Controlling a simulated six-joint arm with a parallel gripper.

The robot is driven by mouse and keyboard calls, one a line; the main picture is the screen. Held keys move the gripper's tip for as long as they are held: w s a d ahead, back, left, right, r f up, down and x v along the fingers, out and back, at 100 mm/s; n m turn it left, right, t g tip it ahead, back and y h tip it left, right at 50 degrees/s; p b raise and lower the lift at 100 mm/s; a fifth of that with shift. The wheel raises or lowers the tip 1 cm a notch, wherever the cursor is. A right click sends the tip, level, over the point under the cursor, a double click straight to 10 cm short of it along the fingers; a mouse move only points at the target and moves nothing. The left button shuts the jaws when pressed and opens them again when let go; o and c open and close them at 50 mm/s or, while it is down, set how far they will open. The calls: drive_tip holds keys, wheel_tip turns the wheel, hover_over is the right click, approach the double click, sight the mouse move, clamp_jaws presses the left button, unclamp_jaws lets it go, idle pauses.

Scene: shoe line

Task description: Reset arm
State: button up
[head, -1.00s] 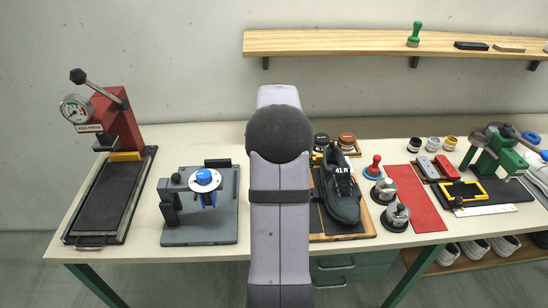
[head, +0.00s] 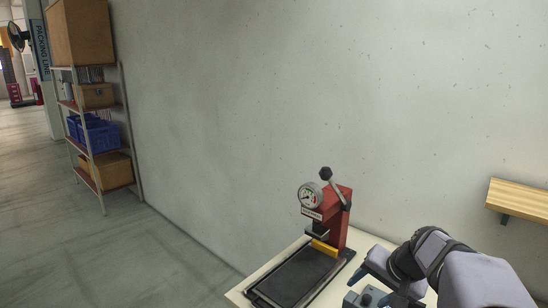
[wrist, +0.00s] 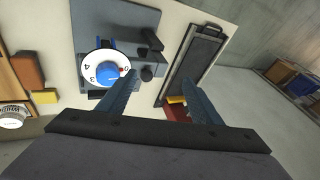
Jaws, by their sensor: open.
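My gripper (wrist: 162,76) is open and empty, its two blue-grey fingers spread apart. In the wrist view it is above the table, between the grey fixture (wrist: 85,25) with a white numbered dial (wrist: 91,60) and blue knob (wrist: 108,73) on the left and the long black press bed (wrist: 193,62) on the right. In the head view my arm comes in from the lower right, with the gripper (head: 376,278) just right of the red press (head: 336,215). Only a small part of the fixture shows there. The shoe is not in view now.
The press stands at the table's left end with its gauge (head: 311,197) and raised lever (head: 336,187). A wooden wall shelf (head: 518,199) is at the right. A storage rack (head: 122,128) with bins stands at the far left. The floor between is clear.

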drive_tip(key=s+a+f+n+g+h+b, duration=0.1)
drive_tip(key=s+a+f+n+g, duration=0.15)
drive_tip(key=s+a+f, duration=0.4)
drive_tip(key=s+a+f+n+g, duration=0.1)
drive_tip(key=s+f+n, duration=0.25)
drive_tip(key=s, duration=0.55)
drive_tip(key=s+a+f+n+g+h+b, duration=0.1)
drive_tip(key=s+a+f+n+g, duration=0.1)
drive_tip(key=s+a+f, duration=0.4)
wheel_tip(320, 180, down, 36)
drive_tip(key=s+d+b, duration=0.1)
drive_tip(key=d+b, duration=0.1)
drive_tip(key=b, duration=3.5)
drive_tip(key=shift+f, duration=0.1)
